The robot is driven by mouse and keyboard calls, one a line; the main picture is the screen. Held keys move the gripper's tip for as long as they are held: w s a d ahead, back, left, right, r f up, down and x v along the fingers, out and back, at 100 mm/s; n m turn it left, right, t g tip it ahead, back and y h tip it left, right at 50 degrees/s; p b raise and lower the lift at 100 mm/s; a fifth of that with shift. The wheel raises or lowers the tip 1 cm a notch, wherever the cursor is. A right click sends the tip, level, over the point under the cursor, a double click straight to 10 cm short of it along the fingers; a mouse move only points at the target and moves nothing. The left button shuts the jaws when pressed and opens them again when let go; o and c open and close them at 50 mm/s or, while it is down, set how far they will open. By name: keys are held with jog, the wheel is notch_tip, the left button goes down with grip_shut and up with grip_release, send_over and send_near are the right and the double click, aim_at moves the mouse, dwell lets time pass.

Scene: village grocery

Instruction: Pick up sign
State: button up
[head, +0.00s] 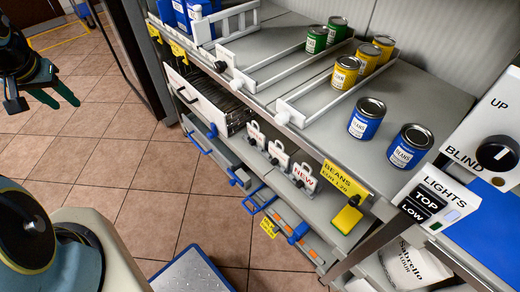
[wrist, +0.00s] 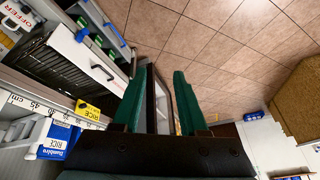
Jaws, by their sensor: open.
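A white sign reading NEW (head: 303,177) stands on the lower shelf in the head view, in a row with two similar white signs (head: 256,136) (head: 278,157) whose faces I cannot read. In the wrist view a white sign reading OFFER (wrist: 14,16) shows at the top left corner, partly cut off. My gripper (head: 44,98) is at the far left of the head view, over the floor and well apart from the signs. In the wrist view its green fingers (wrist: 160,76) are spread with nothing between them.
Cans of beans (head: 367,118) and other cans stand on the upper shelf (head: 300,65). A white-fronted drawer (head: 208,105) sits below it. A control panel with a BLIND knob (head: 497,152) is at the right. Tiled floor (head: 110,130) is clear at the left.

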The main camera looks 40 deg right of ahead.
jog(key=w+d+f+m+t+h+b, duration=0.1)
jog(key=w+d+f+m+h+b, duration=0.2)
jog(key=d+f+b, duration=0.75)
jog(key=m+g+h+b, duration=0.6)
jog(key=m+h+b, duration=0.3)
jog(key=b, duration=0.7)
send_near(250, 143)
jog(key=shift+m+g, duration=0.3)
jog(key=b+x, duration=0.1)
jog(key=x, duration=0.1)
jog(key=b+x, duration=0.1)
jog(key=x, duration=0.2)
jog(key=b+x, duration=0.1)
jog(key=x, duration=0.2)
jog(key=shift+w+f, duration=0.2)
jog(key=shift+w, duration=0.05)
jog(key=shift+d+f, duration=0.1)
jog(key=shift+d, duration=0.45)
jog(key=shift+c, duration=0.4)
